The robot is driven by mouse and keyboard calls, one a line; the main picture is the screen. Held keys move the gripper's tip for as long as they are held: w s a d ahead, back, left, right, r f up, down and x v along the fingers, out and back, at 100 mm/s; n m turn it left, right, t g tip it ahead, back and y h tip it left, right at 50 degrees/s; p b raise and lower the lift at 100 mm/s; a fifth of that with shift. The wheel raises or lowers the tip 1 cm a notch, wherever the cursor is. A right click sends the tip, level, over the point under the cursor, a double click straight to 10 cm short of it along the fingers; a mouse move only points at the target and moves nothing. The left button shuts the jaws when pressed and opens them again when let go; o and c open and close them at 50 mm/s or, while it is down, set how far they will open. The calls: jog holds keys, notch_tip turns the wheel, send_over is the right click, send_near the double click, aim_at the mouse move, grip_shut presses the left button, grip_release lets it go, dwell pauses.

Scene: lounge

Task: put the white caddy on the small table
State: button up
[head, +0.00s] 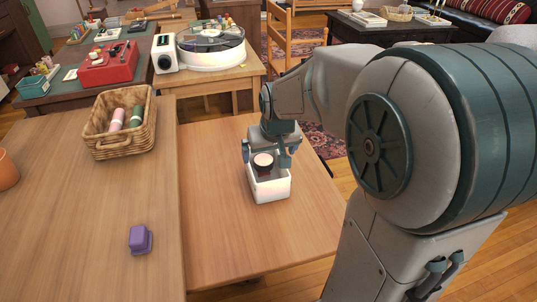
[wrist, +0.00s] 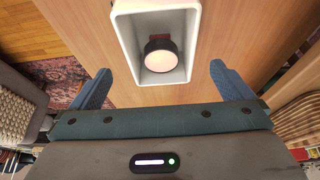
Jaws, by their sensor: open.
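The white caddy (head: 270,188) is an open-topped box standing upright on a small wooden table (head: 225,245), to the right of a larger wooden tabletop. A dark round item with a pale top (head: 263,163) sits inside it; the wrist view shows it too (wrist: 160,58). My gripper (head: 265,158) is open and points down at the caddy. In the wrist view the caddy (wrist: 122,50) lies beyond and between the two blue fingers, which are spread wider than it. No finger clearly touches it, and nothing is held.
A wicker basket (head: 97,135) with bottles and a purple block (head: 140,240) are on the larger tabletop (head: 75,215). A white round device (head: 210,50) stands on another table behind. A wooden chair (head: 295,35) is further back. The small table's front is clear.

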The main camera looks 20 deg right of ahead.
jog(key=s+a+f+g, duration=0.1)
jog(key=s+f+g, duration=0.1)
jog(key=s, duration=1.6)
jog(key=shift+s+a+g, duration=0.15)
jog(key=shift+s+g, duration=0.1)
jog(key=shift+g, duration=0.45)
jog(key=shift+r, duration=0.1)
notch_tip(320, 180, up, 28)
jog(key=t+p, duration=0.1)
jog(key=p, duration=2.4)
jog(key=shift+w+t, duration=0.2)
jog(key=shift+t, duration=0.2)
jog(key=shift+r, duration=0.1)
